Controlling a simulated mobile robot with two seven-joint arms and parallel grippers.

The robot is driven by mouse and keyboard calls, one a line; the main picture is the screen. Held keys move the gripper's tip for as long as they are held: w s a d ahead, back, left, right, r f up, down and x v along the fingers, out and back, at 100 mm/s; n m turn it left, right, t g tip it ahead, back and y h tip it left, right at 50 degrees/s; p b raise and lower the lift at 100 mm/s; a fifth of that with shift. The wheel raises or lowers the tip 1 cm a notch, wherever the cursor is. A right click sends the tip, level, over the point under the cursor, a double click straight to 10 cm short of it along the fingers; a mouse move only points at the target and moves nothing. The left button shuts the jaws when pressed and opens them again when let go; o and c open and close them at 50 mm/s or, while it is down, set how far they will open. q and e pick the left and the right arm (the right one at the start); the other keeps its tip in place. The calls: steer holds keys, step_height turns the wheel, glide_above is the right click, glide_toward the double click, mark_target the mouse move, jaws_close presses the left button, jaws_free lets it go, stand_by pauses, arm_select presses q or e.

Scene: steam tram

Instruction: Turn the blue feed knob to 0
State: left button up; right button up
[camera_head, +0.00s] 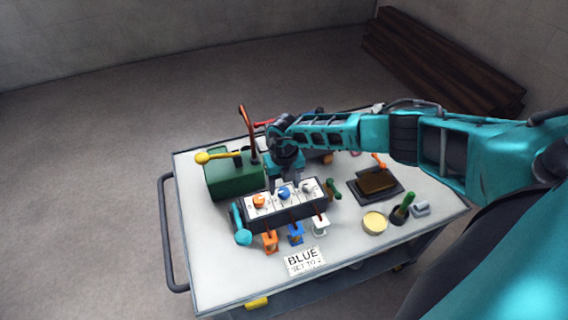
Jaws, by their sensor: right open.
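The blue feed knob (285,195) is the middle one of three knobs on a dark box with a white top face (270,203). An orange knob (259,201) is to its left and a white knob (307,186) to its right. My right gripper (285,184) points down just above and behind the blue knob, its fingers apart and holding nothing. Whether a finger touches the knob cannot be told. The dial marks are too small to read. My left gripper is not in view.
Orange, blue and white valves (295,234) stick out in front of the box. A card (304,261) reads BLUE SET TO, its number unclear. A green block (228,181) with a yellow-ended lever stands left. A yellow round tin (374,223) and dark tray (375,184) are right.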

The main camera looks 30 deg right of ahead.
mark_target(284, 190)
step_height(284, 190, up, 11)
steer(key=shift+f, duration=0.2)
stand_by(0.5)
